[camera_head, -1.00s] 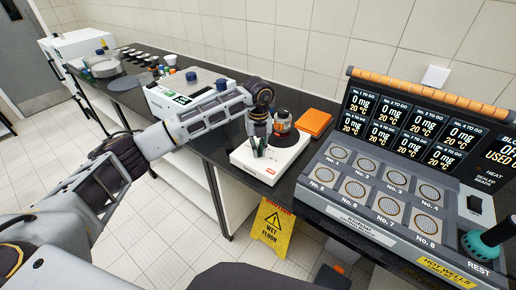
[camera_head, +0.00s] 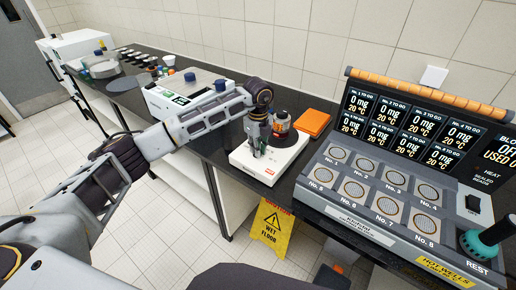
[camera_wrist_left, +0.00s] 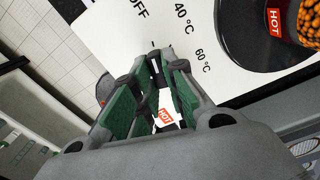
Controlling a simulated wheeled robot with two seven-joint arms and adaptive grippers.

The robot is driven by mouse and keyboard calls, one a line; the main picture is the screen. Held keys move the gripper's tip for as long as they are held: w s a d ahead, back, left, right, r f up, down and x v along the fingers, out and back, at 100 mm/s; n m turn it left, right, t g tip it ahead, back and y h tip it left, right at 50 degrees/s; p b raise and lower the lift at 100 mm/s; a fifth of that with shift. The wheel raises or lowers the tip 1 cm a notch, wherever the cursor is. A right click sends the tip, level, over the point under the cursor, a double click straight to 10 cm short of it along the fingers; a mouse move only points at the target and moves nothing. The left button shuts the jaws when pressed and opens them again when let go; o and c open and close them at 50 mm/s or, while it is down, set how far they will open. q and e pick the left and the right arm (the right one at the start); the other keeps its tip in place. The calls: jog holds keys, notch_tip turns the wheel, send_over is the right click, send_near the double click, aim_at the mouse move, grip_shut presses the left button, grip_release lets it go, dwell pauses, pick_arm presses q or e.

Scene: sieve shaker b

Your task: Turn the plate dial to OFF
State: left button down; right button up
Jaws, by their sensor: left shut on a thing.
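The white hot plate (camera_head: 272,168) sits on the black bench, with a jar (camera_head: 281,124) on its round dark top. In the left wrist view, the plate's panel (camera_wrist_left: 115,40) shows OFF, 40 °C and 60 °C marks in an arc. My left gripper (camera_head: 258,152) points down at the front of the plate; its green-padded fingers (camera_wrist_left: 160,75) are shut on the plate dial beside these marks. The fingers hide most of the dial, so I cannot read its setting surely. My right gripper is not in view.
An orange box (camera_head: 313,122) lies behind the plate, and a white instrument (camera_head: 178,98) stands to its left. The well block (camera_head: 380,195) with screens is at the right. A yellow wet floor sign (camera_head: 271,226) stands below the bench edge.

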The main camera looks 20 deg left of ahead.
pick_arm(q)
jog(key=c, duration=1.5)
grip_release()
jog(key=shift+o, duration=0.2)
notch_tip(320, 180, up, 12)
